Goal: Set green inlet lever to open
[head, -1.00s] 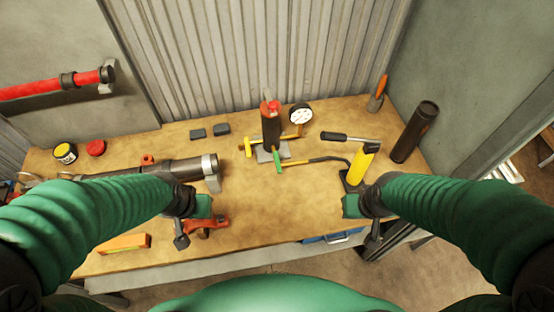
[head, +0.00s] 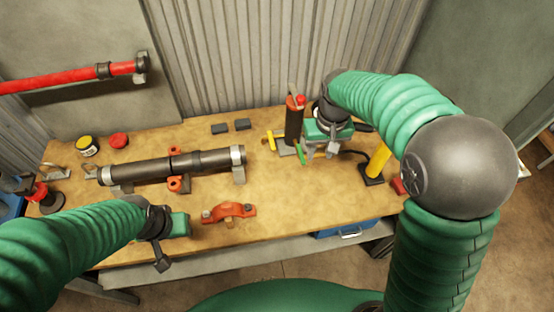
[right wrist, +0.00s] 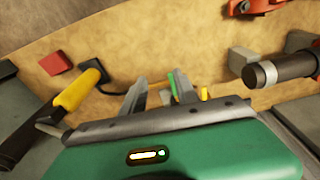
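The green inlet lever (head: 301,155) stands out at the foot of a dark upright cylinder with a red top (head: 294,122). A yellow lever (head: 270,141) is on its left. My right gripper (head: 320,152) is just right of the green lever. In the right wrist view the right gripper (right wrist: 158,86) has its fingers apart. The green lever (right wrist: 173,84) shows beside the right-hand finger there, with the yellow lever (right wrist: 204,93) farther right. I cannot tell whether a finger touches the green lever. My left gripper (head: 166,245) hangs over the front left of the bench; its fingers are unclear.
A dark pipe (head: 170,166) lies on supports at left. An orange clamp (head: 229,212) lies in front of it. A yellow-handled tool (head: 378,160) and a red block (head: 398,186) are right of my right gripper. The bench's middle (head: 270,190) is clear.

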